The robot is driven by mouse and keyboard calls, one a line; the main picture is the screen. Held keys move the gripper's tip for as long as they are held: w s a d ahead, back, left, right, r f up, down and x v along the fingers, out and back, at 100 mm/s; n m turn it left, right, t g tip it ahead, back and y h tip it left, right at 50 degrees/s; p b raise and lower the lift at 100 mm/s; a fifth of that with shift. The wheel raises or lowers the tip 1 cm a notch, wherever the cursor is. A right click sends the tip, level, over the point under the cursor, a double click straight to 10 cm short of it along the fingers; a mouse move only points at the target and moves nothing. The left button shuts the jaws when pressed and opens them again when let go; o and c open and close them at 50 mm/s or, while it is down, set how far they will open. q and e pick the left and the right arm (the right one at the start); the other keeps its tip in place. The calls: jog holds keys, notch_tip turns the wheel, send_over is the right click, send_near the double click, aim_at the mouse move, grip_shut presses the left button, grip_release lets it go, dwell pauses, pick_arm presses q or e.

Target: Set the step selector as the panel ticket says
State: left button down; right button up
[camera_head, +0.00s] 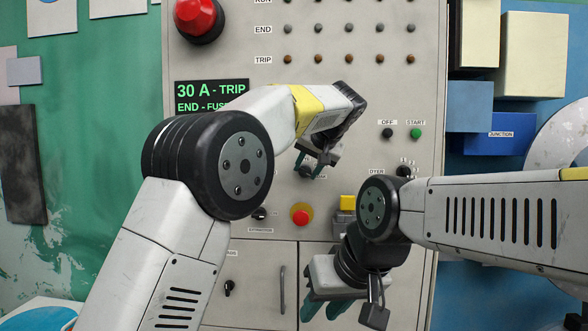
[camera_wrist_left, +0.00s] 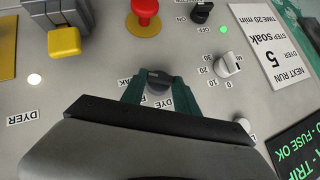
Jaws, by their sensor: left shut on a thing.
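The step selector, a black knob (camera_wrist_left: 158,84), sits between the green fingers of my left gripper (camera_wrist_left: 160,90) in the left wrist view. The fingers are shut on it. Its pointer direction cannot be told; a label ending in "AK" shows beside it, partly hidden. The panel ticket (camera_wrist_left: 264,48) appears upside down and reads "NEXT RUN, DYER 5, STEP soak, TIME 20 min". In the head view my left gripper (camera_head: 315,160) is at the panel, covering most of the knob. My right gripper (camera_head: 335,302) hangs low before the cabinet doors, its fingers apart and empty.
A white minutes knob (camera_wrist_left: 228,65) is near the selector. A red button (camera_head: 301,215) and yellow-topped switch (camera_head: 348,202) lie between my arms. A padlock (camera_head: 374,305) hangs beside my right gripper. A green display (camera_head: 210,96) is left of my left wrist.

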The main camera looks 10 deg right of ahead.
pick_arm(q)
jog(key=shift+y, duration=0.3)
dwell(0.4)
jog(key=c, duration=0.9)
grip_release()
jog(key=shift+s, duration=0.1)
jog(key=v, duration=0.7)
jog(key=shift+s+d+r, duration=0.1)
jog(key=shift+s+r, duration=0.1)
jog(key=shift+s, duration=0.1)
